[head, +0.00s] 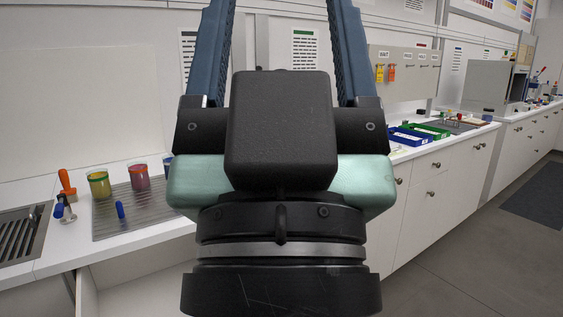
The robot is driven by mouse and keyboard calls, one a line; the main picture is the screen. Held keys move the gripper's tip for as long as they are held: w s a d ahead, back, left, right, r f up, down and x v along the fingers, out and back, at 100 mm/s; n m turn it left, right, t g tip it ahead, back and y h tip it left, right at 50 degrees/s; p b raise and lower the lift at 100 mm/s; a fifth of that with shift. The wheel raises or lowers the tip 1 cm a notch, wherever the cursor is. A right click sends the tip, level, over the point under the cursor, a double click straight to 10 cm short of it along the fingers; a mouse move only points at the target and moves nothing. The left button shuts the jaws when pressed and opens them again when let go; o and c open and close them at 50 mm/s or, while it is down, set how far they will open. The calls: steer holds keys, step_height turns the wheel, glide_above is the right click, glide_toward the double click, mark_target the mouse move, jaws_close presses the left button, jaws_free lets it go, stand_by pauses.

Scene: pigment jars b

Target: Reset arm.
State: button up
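My gripper (281,25) is raised close in front of the head camera and fills the middle of the view. Its black body and pale green sides stand above a dark wrist with a silver ring. Two long blue ribbed fingers run up from black brackets at either side. They stand well apart, with only the wall and hanging sheets showing between them. The fingertips are cut off by the top edge. I see nothing held between the visible parts of the fingers. The gripper hides the middle of the counter.
On the left counter, a yellow jar (99,185) and a reddish-purple jar (139,178) stand on a grey mat (150,216). An orange-handled tool (67,184) is beside them. At right are a blue tray (407,138) and a green tray (430,131). Open floor (460,250) lies at lower right.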

step_height(320, 180, up, 17)
steer(key=p, duration=1.5)
